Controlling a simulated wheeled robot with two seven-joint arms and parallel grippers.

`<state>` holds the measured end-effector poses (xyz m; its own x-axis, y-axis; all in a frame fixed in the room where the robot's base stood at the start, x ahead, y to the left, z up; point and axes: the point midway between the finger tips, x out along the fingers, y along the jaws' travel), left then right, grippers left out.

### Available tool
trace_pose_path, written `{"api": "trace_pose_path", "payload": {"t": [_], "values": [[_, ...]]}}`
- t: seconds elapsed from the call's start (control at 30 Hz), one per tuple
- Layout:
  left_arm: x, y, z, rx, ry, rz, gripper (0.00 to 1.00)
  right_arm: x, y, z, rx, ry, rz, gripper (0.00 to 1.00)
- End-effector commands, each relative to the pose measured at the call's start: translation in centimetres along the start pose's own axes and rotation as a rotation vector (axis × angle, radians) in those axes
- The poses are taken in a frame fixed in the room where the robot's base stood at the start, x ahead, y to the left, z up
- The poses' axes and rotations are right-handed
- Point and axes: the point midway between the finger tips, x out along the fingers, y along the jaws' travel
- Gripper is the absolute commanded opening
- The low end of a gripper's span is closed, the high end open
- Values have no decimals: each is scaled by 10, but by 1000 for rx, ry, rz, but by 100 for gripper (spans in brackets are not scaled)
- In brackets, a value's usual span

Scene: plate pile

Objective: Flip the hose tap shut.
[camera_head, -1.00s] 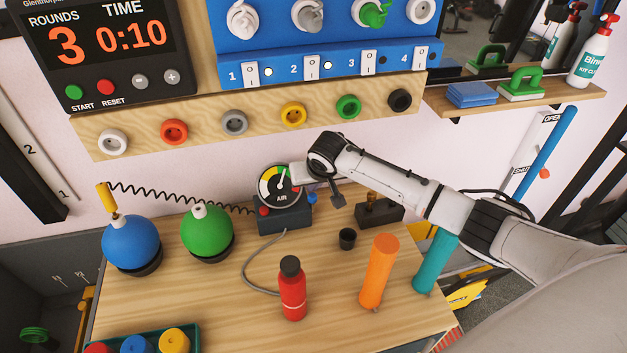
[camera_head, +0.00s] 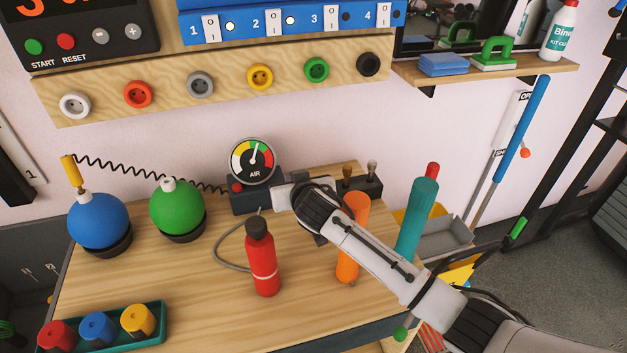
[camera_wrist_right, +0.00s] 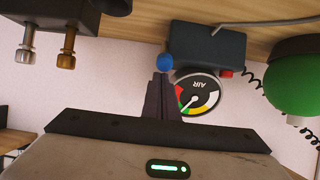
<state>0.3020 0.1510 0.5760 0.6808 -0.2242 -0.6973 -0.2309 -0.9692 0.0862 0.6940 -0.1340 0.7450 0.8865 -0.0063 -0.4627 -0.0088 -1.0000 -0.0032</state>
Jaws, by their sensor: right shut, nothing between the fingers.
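The grey air box (camera_head: 240,200) stands at the back of the table with a round gauge (camera_head: 252,160) and a grey hose (camera_head: 221,250). In the right wrist view the box (camera_wrist_right: 206,52) appears upside down, with a blue round knob (camera_wrist_right: 165,62) on its side. I cannot tell for sure whether this knob is the hose tap. My right gripper (camera_head: 272,194) is shut and empty at the box's right side. Its fingertips (camera_wrist_right: 163,76) line up with the knob; contact is unclear. The knob is hidden in the head view. My left gripper is out of view.
A red bottle (camera_head: 262,258), an orange roller (camera_head: 352,238) and a teal roller (camera_head: 415,218) stand near my right arm. Green (camera_head: 177,207) and blue (camera_head: 98,222) balls are at left. A blue lever (camera_head: 522,128) hangs beside an OPEN label at right.

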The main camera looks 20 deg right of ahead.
Motion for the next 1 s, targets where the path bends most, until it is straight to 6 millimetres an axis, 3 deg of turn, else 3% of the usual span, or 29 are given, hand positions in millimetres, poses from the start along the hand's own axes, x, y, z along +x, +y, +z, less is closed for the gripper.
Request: {"api": "trace_pose_path", "payload": {"t": [0.03,0.17,0.57,1.0], "values": [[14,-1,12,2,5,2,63,8,-7,9,-2,34,-10,0],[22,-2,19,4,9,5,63,8,-14,9,-8,101,-19,0],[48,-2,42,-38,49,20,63,1,-11,28,-4,284,-16,0],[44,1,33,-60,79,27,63,-5,-10,35,-7,314,-14,0]]}}
